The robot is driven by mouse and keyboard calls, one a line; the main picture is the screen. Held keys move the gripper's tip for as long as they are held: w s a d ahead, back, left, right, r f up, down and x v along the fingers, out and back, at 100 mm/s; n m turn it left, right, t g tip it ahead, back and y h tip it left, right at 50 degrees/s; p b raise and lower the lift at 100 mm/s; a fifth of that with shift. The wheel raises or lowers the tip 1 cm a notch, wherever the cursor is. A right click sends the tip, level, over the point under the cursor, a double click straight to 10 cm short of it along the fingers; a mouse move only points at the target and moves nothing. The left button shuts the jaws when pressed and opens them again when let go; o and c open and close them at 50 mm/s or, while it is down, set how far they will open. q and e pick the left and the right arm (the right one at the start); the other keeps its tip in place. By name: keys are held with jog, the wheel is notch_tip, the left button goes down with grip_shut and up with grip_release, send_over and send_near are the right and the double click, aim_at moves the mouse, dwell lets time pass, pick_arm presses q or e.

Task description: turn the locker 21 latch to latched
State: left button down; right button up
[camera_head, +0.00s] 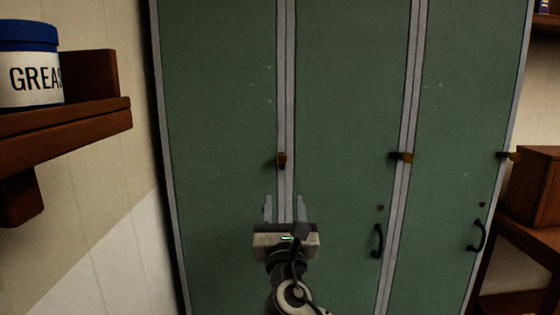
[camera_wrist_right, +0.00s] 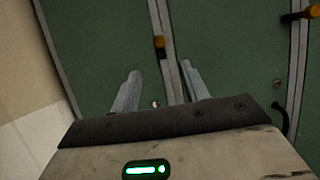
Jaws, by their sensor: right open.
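A bank of green locker doors (camera_head: 345,95) with grey frame strips fills the middle of the head view. Three small latches with orange-brown ends sit on the strips: a left latch (camera_head: 281,160), pointing roughly up and down, a middle latch (camera_head: 401,157) and a right latch (camera_head: 508,156), both lying roughly level. No locker number is readable, so I cannot tell which is 21. My right gripper (camera_head: 284,207) is open and empty, below the left latch in the picture. In the right wrist view that latch (camera_wrist_right: 160,43) shows beyond and between the fingertips (camera_wrist_right: 160,72). My left gripper is not in view.
Dark door handles (camera_head: 378,241) (camera_head: 477,236) stand out from the middle and right doors. A wooden wall shelf (camera_head: 75,130) with a blue-lidded grease tub (camera_head: 28,65) juts out at left. A wooden box (camera_head: 537,185) stands on furniture at right.

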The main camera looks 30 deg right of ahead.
aim_at(283, 161)
jog(key=p+x, duration=0.1)
jog(key=x, duration=1.2)
jog(key=shift+w+d, duration=0.15)
jog(key=shift+w, duration=0.2)
jog(key=c, duration=1)
